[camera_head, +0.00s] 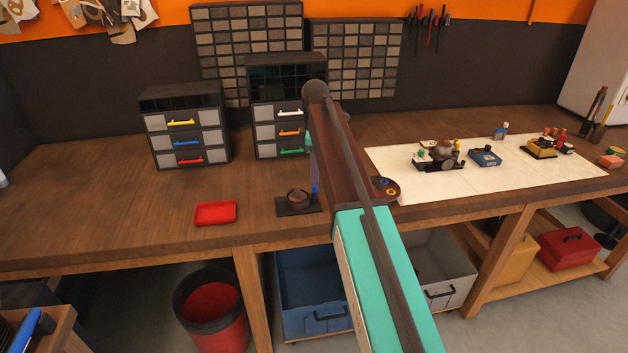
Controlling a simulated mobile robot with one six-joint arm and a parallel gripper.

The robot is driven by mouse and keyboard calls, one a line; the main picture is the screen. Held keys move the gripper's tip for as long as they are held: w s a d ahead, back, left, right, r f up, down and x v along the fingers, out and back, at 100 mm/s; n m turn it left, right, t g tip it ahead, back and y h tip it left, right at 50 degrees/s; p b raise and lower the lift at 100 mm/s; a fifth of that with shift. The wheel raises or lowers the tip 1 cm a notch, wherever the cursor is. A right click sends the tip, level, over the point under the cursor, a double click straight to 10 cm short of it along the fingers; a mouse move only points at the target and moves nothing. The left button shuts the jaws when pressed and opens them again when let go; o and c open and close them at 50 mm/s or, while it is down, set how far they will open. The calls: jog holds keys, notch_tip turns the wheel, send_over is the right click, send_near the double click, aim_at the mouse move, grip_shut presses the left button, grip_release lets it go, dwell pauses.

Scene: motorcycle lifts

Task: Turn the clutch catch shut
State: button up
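No part is clearly recognisable as the clutch catch. A small dark round piece on a flat black base (297,201) sits near the bench's front edge, left of my arm. A mechanism with a rounded brownish top (442,152) stands on the white mat at the right; its catch position is too small to tell. My arm rises from the bottom right across the middle of the view. A narrow blue and teal part shows beside its far end, just above and right of the black base. My gripper's fingers cannot be made out; the arm hides that area.
The wooden bench (120,215) holds two drawer units (186,131) at the back and a red tray (216,213) in front. A round dish (386,189) lies right of my arm. The left bench top is clear.

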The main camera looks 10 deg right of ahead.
aim_at(315, 186)
jog(key=shift+f+p, duration=0.6)
jog(key=shift+f, duration=1.85)
grip_shut()
